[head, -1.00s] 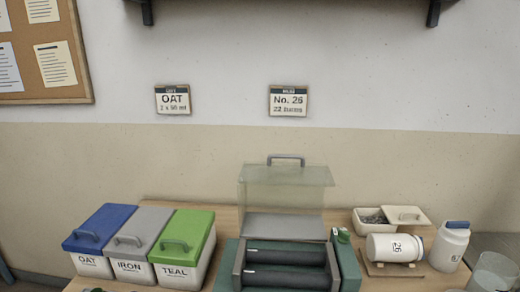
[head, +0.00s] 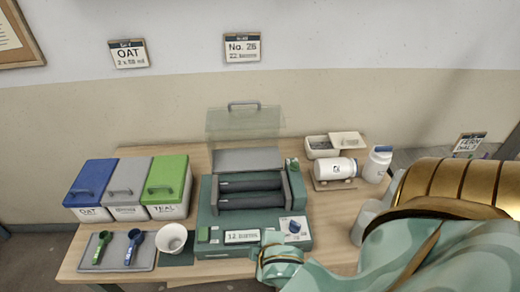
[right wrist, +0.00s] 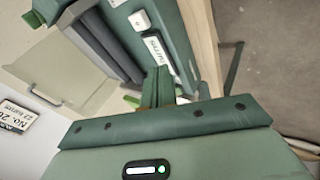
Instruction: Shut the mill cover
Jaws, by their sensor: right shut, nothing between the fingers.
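The green mill (head: 208,215) stands on the table with two dark rollers across its top, a small display and a blue knob on its front. Its clear cover (head: 245,122) stands raised behind the rollers, with a grey handle (head: 243,104) along its upper edge. The cover also shows in the right wrist view (right wrist: 75,75), with its handle (right wrist: 42,94). My right gripper (head: 268,250) is shut and empty, low at the front of the mill, well away from the cover. Its fingers (right wrist: 158,75) point toward the mill in the right wrist view. My left gripper is not in view.
Blue, grey and green lidded bins (head: 168,182) stand left, with a tray (head: 112,262) of two scoops and a white cup (head: 172,238) before them. A jar lies on a stand (head: 334,184) at right, near a white bottle (head: 378,163) and an open box (head: 320,153).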

